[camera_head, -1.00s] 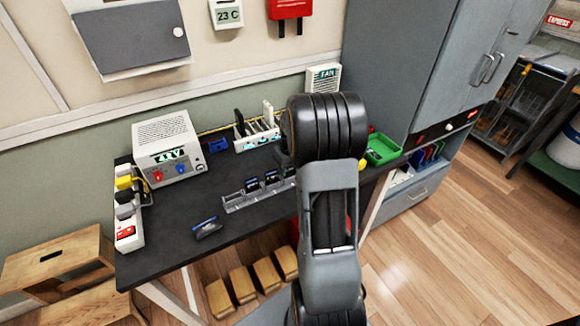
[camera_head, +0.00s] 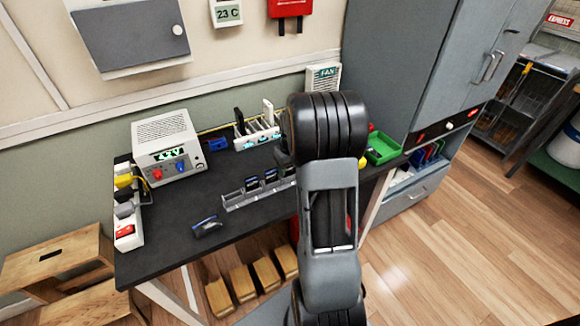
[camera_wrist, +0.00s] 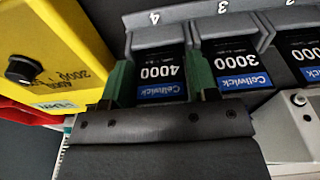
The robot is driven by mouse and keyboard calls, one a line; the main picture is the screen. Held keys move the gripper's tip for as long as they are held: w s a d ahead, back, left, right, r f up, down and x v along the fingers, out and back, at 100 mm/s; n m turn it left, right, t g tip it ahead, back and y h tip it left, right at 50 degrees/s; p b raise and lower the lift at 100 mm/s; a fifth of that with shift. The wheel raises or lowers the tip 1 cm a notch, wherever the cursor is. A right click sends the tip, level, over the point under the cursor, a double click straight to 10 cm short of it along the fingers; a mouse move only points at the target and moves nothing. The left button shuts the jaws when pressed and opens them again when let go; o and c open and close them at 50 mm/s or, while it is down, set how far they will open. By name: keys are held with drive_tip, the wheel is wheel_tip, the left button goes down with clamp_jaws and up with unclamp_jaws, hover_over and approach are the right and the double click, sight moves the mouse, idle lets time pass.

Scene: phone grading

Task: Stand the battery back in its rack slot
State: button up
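My gripper (camera_wrist: 160,85) has green-padded fingers, one on each side of a dark battery marked 4000 (camera_wrist: 158,65). The pads lie along its edges with no clear gap, so it looks shut on it.
A loose dark item with a blue edge (camera_head: 207,226) lies near the bench's front edge. A yellow block (camera_wrist: 50,60) is close left of my gripper in the wrist view. A power supply (camera_head: 166,150), a white rack (camera_head: 257,135) and a green tray (camera_head: 383,150) stand around.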

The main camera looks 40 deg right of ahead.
drive_tip(key=o, duration=0.4)
drive_tip(key=shift+r, duration=0.1)
drive_tip(key=r, duration=0.4)
drive_tip(key=s+r, duration=0.1)
drive_tip(key=r, duration=0.8)
drive_tip(key=shift+s+r, duration=0.3)
drive_tip(key=shift+s+a+r+n+t+p, duration=0.3)
drive_tip(key=shift+s+a+p, duration=0.3)
drive_tip(key=shift+s+a, duration=2.3)
drive_tip(key=shift+s+a+r+n+t+p, duration=0.45)
drive_tip(key=shift+s+a, duration=1.2)
drive_tip(key=shift+a, duration=2.35)
drive_tip(key=shift+s+a+r+n+t+p, duration=0.15)
drive_tip(key=shift+s+a+t+p, duration=0.45)
drive_tip(key=shift+s+a, duration=2.3)
